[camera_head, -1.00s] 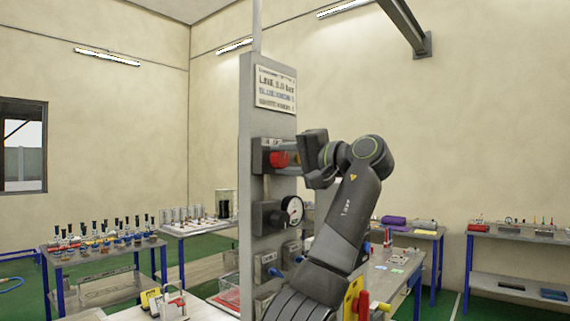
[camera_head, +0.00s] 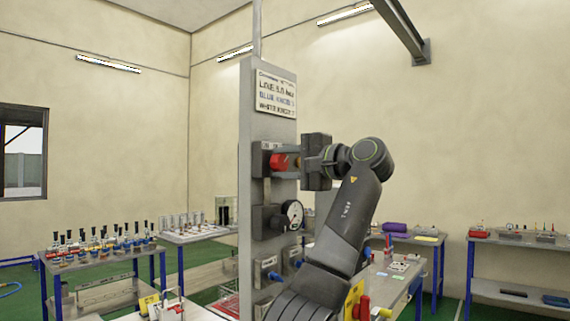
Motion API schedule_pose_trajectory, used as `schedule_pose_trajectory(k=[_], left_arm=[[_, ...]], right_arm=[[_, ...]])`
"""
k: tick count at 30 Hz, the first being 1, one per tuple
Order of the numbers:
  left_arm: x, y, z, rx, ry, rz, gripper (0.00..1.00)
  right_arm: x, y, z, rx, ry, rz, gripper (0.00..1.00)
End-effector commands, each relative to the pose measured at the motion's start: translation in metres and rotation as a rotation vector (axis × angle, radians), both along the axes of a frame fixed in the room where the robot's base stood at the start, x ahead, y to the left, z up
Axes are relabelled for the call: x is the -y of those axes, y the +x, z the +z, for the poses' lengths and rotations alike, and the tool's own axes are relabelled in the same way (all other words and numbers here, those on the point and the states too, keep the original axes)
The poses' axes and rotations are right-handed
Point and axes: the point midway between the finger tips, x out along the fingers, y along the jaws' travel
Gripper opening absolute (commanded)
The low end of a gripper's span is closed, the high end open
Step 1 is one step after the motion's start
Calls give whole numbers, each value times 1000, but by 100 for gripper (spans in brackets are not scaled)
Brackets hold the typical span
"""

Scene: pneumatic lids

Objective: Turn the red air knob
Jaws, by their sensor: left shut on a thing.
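The red air knob (camera_head: 279,161) sits on a dark box near the top of the tall grey panel (camera_head: 257,110), below a printed sign. My left gripper (camera_head: 293,161) is at the knob from the right and is shut on it. Its fingers cover the right side of the knob, so the exact contact is hidden. My dark left arm rises from the bottom of the view to the gripper. My right gripper is not in view.
A round pressure gauge (camera_head: 293,213) is on the panel below the knob, with blue knobs (camera_head: 273,276) lower down. A yellow and red fitting (camera_head: 357,300) is beside my arm. Benches with small parts stand left and right; green floor shows between them.

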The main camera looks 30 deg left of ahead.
Motion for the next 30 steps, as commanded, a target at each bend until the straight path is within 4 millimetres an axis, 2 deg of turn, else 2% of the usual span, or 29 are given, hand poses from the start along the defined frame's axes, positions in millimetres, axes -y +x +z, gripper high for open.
schedule_pose_trajectory(k=[4,5,9,20,25,30], left_arm=[[0,0,1,-1,2,-2,14],[0,0,1,-1,2,-1,39],[0,0,1,0,1,-1,57],[4,0,-1,1,0,-2,58],[29,-2,-3,1,0,-4,58],[70,-5,-3,1,1,-5,58]], right_arm=[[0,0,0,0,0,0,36],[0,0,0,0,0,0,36],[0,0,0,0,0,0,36],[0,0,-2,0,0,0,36],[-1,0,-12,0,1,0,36],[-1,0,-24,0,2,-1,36]])
